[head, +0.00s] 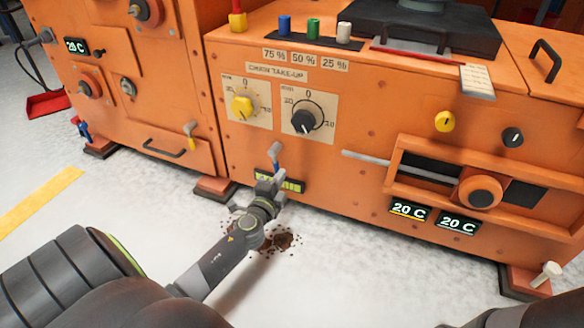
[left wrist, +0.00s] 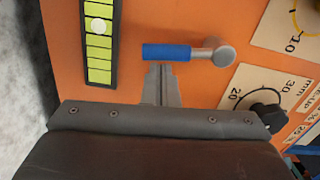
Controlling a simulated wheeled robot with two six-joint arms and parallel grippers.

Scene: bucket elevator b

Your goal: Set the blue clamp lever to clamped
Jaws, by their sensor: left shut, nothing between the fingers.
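The blue clamp lever (head: 276,165) is on the orange front panel, below the chain take-up dials. Its blue grip hangs down from a grey pivot in the head view. In the left wrist view the blue grip (left wrist: 167,52) points left from the grey round pivot. My left gripper (head: 271,181) is just below the lever, in front of the panel. In the left wrist view its fingers (left wrist: 161,72) are together and empty, with their tips at the edge of the blue grip. I cannot tell whether they touch it. My right gripper is not in view.
A yellow-green segmented indicator (head: 288,184) sits right beside the left gripper. A yellow dial (head: 242,106) and a black dial (head: 303,122) are above. A grey bar (head: 365,156) is to the right. A yellow-handled lever (head: 190,136) is to the left. Brown debris (head: 277,241) lies on the floor.

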